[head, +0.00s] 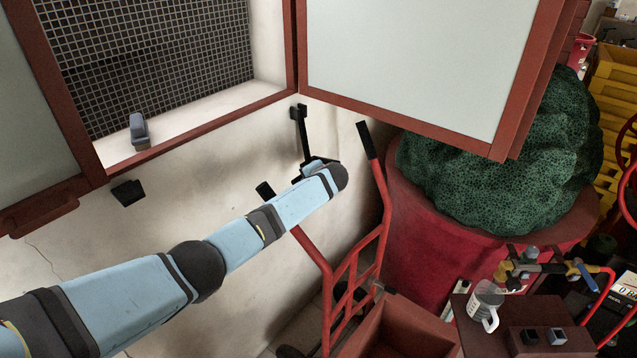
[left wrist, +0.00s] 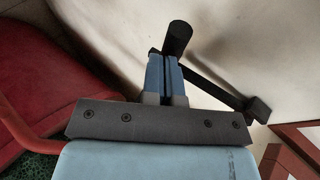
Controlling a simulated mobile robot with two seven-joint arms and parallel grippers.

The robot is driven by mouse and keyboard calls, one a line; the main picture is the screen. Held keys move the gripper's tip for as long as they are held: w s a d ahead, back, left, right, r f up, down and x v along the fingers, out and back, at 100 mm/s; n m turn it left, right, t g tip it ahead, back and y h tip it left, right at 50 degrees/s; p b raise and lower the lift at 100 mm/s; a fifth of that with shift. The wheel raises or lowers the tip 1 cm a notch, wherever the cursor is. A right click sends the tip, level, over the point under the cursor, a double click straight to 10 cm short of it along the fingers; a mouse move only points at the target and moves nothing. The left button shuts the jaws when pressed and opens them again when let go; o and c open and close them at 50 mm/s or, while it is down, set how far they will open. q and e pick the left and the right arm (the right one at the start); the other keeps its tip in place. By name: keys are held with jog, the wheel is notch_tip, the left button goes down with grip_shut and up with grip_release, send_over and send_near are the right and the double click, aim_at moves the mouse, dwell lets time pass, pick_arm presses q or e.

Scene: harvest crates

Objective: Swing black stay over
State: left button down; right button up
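The black stay (head: 301,132) is a thin bar on the pale wall below the window corner, sloping down from a small black bracket. In the left wrist view, the stay (left wrist: 215,88) runs from a block at right to a round black knob (left wrist: 177,37) just past my fingertips. My left gripper (left wrist: 166,62) has its two blue fingers close together at the knob end of the stay. Whether they touch or pinch it is unclear. In the head view my left arm's end hides the fingers and the stay's lower end. My right gripper is out of view.
A red-framed window sash (head: 405,70) stands open at upper right. A grey latch (head: 139,130) sits on the sill, with a black block (head: 128,192) on the wall below. A red hand truck (head: 345,285) and a red tub (head: 425,240) with green netting crowd the right.

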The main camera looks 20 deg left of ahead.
pick_arm(q)
jog(key=shift+w+a+f, duration=0.2)
jog(key=shift+a+f, duration=0.2)
jog(key=shift+a, duration=0.1)
dwell(0.4)
